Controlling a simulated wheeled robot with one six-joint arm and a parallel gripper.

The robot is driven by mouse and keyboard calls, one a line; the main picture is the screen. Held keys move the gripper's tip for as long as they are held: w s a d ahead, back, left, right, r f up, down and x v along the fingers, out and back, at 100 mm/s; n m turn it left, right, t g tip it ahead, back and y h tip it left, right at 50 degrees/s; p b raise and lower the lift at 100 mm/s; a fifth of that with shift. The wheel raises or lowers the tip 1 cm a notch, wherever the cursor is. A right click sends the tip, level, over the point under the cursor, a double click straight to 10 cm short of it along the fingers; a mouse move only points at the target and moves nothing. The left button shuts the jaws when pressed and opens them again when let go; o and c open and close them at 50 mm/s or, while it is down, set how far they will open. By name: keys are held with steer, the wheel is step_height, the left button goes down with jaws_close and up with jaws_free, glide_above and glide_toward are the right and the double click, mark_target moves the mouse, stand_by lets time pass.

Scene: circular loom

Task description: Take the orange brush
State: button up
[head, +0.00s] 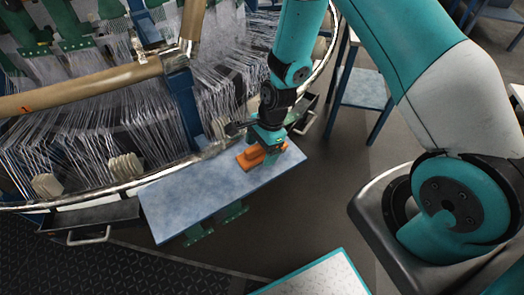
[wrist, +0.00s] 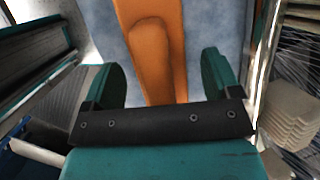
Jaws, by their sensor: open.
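The orange brush (head: 250,158) lies on the blue-grey shelf (head: 180,205), near the shelf's right end in the head view. In the wrist view, the brush (wrist: 150,50) runs up the middle of the picture, its rounded end close to my gripper. My gripper (head: 264,150) is right over the brush and hides part of it in the head view. In the wrist view, the two teal fingers of my gripper (wrist: 162,75) stand apart, one on each side of the brush. I see a gap between the brush and each finger. I cannot tell the height of the fingertips above the shelf.
The loom's curved rim (head: 120,187) and its white threads (head: 90,130) run close behind the shelf. A blue post (head: 183,105) rises behind it. A blue stand (head: 362,90) is at the back right. Dark floor (head: 310,205) lies free right of the shelf.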

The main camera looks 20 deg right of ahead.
steer(key=c, duration=1.1)
steer(key=shift+r, duration=0.1)
